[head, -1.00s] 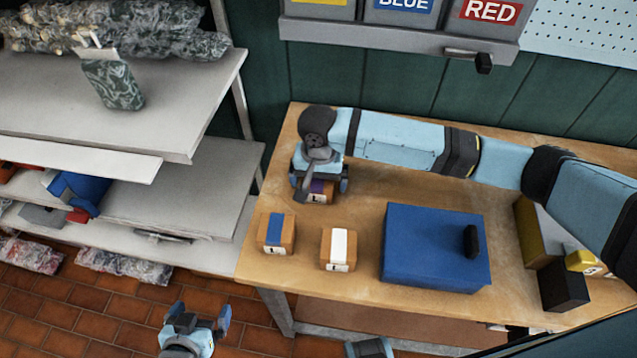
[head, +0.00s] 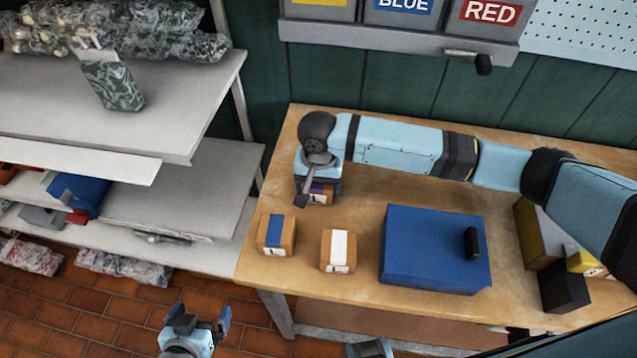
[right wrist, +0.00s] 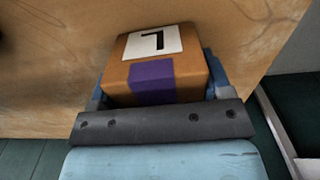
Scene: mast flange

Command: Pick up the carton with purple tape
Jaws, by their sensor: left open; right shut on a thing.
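The carton with purple tape (head: 318,196) stands on the wooden table near its back left, mostly hidden under my right gripper in the head view. In the right wrist view the carton (right wrist: 180,62) shows its purple tape and a white label with a black mark. My right gripper (head: 317,186) is shut on this carton, with a finger at each side. I cannot tell whether the carton touches the table. My left gripper (head: 200,322) is open and empty, low over the floor in front of the table.
A carton with blue tape (head: 276,235) and one with white tape (head: 338,251) stand in front. A blue box (head: 430,248) is to the right, with yellow and black things beyond. Grey shelves (head: 180,190) stand left of the table. Labelled bins (head: 405,12) hang above.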

